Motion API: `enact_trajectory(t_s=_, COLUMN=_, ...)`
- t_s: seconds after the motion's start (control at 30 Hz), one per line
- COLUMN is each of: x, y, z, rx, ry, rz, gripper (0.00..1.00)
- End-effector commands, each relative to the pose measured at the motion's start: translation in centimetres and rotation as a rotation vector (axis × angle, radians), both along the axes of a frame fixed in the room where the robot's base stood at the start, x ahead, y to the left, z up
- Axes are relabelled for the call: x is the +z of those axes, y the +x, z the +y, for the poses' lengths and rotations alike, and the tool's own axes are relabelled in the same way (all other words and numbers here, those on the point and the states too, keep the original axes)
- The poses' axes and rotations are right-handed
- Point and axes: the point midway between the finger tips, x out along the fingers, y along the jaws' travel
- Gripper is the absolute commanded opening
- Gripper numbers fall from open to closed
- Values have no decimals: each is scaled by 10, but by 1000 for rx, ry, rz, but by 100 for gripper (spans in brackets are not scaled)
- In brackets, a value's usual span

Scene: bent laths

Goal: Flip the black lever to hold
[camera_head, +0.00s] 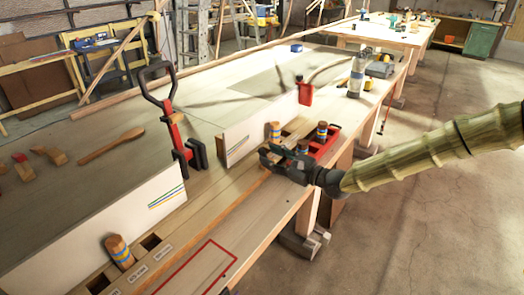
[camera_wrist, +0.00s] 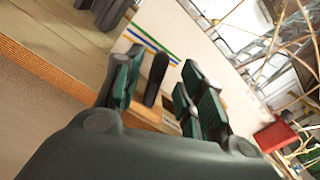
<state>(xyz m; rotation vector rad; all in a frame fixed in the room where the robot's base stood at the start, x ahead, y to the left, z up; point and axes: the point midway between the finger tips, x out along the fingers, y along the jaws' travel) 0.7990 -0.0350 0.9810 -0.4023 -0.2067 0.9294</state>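My gripper (camera_head: 272,157) is at the right part of the near bench, low over its front strip. In the wrist view its two green-padded fingers (camera_wrist: 160,88) stand apart. A dark upright bar, which looks like the black lever (camera_wrist: 155,79), shows between the fingers, with no clear contact on either side. In the head view I cannot tell the lever from my dark fingers. Small labels (camera_head: 162,252) sit on the front strip; their words are too small to read.
A red clamp with a black loop handle (camera_head: 155,72) stands left of my gripper. White boards (camera_head: 258,128) stand behind the strip. Blue-banded wooden pegs (camera_head: 120,250) sit along it, some beside a red tray (camera_head: 327,146) near my gripper. The floor (camera_head: 420,225) is clear.

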Motion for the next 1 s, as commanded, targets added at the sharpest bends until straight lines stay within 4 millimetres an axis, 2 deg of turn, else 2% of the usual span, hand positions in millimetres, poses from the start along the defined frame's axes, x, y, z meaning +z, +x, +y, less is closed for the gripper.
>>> enact_trajectory(t_s=0.13, x=1, y=11, z=16, rx=1, ry=0, rz=0, gripper=39)
enact_trajectory(t_s=0.3, x=1, y=20, z=28, rx=0, ry=0, rz=0, gripper=39)
enact_trajectory(t_s=0.77, x=0, y=25, z=33, rx=-3, ry=1, rz=1, gripper=39)
enact_trajectory(t_s=1.0, x=0, y=25, z=33, rx=-3, ry=0, rz=0, gripper=0)
